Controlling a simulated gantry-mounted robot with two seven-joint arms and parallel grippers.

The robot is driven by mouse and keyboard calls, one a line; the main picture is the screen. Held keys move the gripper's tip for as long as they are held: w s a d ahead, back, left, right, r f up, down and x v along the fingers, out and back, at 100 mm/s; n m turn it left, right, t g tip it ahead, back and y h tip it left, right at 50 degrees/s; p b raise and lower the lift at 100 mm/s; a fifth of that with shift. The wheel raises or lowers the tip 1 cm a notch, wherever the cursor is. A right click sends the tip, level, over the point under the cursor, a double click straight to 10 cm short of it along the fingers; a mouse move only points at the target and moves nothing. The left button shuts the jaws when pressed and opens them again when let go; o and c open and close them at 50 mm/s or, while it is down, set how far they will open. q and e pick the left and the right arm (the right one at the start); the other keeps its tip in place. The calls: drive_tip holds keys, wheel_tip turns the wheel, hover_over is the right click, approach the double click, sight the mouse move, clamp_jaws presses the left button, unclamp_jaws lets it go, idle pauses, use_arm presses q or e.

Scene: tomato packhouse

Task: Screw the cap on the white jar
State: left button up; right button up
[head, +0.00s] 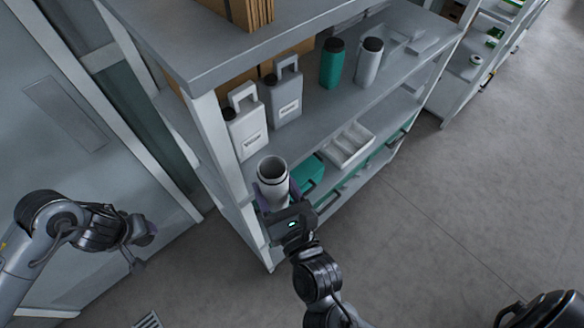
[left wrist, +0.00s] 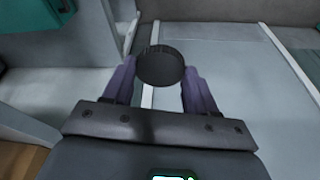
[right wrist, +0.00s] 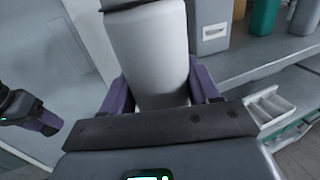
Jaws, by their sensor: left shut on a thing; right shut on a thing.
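The white jar (head: 272,183) stands upright with its open, uncapped mouth facing up, in front of the shelf in the head view. My right gripper (head: 285,210) is shut on the jar, and the right wrist view shows the white jar body (right wrist: 150,60) between the purple fingers. My left gripper (head: 148,232) is off to the left, well apart from the jar. In the left wrist view, it is shut on a round dark cap (left wrist: 160,67) held between its purple fingertips.
A shelf unit (head: 300,130) holds two jugs (head: 247,125), a green bottle (head: 332,65) and a white bottle (head: 368,62) with dark caps. A white divided tray (head: 348,146) and a green crate (head: 308,174) sit lower. Open floor lies to the right.

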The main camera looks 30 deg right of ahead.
drive_tip(key=s+a+f+n+y, duration=0.1)
drive_tip(key=a+n+y, duration=0.2)
drive_tip(key=a+y, duration=0.2)
drive_tip(key=shift+s+a+f, duration=0.2)
drive_tip(key=shift+a+f, duration=0.2)
drive_tip(key=shift+a, duration=0.4)
use_arm(q)
drive_tip(key=shift+d+r, duration=0.1)
drive_tip(key=s+d+r+m+h, duration=0.1)
drive_tip(key=s+d+r+m, duration=0.25)
drive_tip(key=d+r, duration=0.6)
drive_tip(key=s+d+r+m+h, duration=0.15)
drive_tip(key=d+r+m, duration=0.35)
drive_tip(key=d+r, duration=0.5)
drive_tip(key=m+g, duration=0.2)
drive_tip(key=m, duration=0.3)
approach(275, 188)
drive_tip(key=a, duration=0.1)
drive_tip(key=w+a, duration=0.1)
drive_tip(key=a, duration=0.2)
drive_tip(key=shift+w+r, duration=0.35)
drive_tip(key=shift+w, duration=0.05)
drive_tip(key=shift+f, duration=0.15)
drive_tip(key=shift+a+h+x, duration=0.15)
drive_tip(key=shift+a+x, duration=0.05)
drive_tip(key=shift+x, duration=0.7)
drive_tip(key=shift+a+h+x, duration=0.1)
drive_tip(key=shift+a+x, duration=0.1)
drive_tip(key=shift+x, duration=0.7)
